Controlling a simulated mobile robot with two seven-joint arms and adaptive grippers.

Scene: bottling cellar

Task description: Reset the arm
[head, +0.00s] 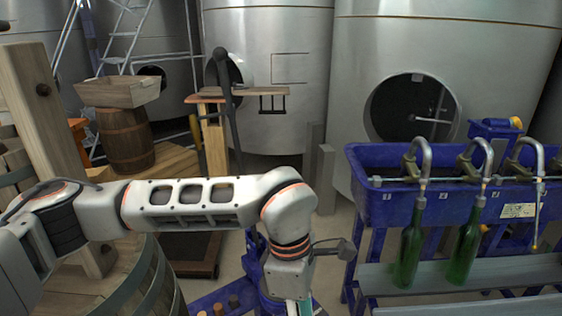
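My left arm (185,204) comes in from the left edge and reaches across the lower middle of the head view. Its forearm lies nearly level, and the wrist (288,262) bends straight down. The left gripper's fingers are below the bottom edge of the picture, so its state and anything in it are hidden. My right arm and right gripper are not in view.
A blue filling trough (385,200) with metal spouts stands at the right. Barrels (124,139) and a wooden post (45,110) stand at the left. Steel tanks (270,35) fill the back.

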